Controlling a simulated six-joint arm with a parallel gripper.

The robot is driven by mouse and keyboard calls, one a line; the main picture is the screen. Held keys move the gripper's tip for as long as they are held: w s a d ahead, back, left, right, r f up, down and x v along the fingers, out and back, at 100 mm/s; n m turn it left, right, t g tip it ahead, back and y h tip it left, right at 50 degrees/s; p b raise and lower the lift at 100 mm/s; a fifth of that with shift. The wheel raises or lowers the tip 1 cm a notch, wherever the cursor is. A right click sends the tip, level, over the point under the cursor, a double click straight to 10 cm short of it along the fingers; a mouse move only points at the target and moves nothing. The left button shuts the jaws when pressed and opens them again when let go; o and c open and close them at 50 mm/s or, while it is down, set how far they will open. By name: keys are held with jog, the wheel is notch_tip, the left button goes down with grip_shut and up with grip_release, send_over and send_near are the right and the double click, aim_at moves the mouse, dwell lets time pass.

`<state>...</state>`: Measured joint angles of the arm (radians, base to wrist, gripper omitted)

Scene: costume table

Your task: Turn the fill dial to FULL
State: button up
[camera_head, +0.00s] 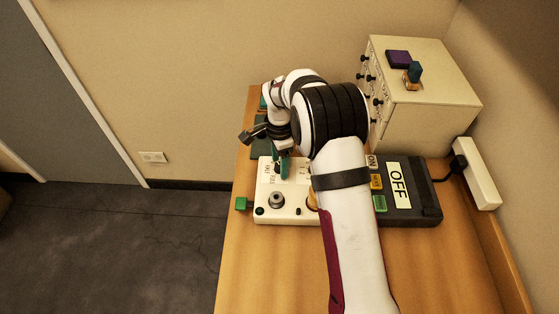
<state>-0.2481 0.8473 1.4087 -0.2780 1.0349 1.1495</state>
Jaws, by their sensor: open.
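A cream control box (300,213) sits on the wooden table under my arm. A grey round knob (277,199) stands on its front left part, with small dark lettering behind it. The lettering is too small to read, so I cannot tell which control is the fill dial or where it points. My gripper (282,168) is open, with its teal fingers pointing down over the back left of the box. The fingers hide part of the box top there, and I cannot tell whether they touch anything. My arm covers the right part of the box.
A dark device (425,204) marked OFF lies to the right, with orange and green keys. A cream drawer cabinet (427,112) with purple and teal pieces on top stands behind it. A white power strip (477,175) lies at right. A green piece (242,203) sticks out left of the box.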

grip_shut()
jog(key=shift+n, duration=0.4)
jog(key=n, duration=0.4)
jog(key=shift+n, duration=0.4)
jog(key=n, duration=1.2)
jog(key=shift+n, duration=0.3)
jog(key=n, duration=0.5)
jog(key=shift+n, duration=0.3)
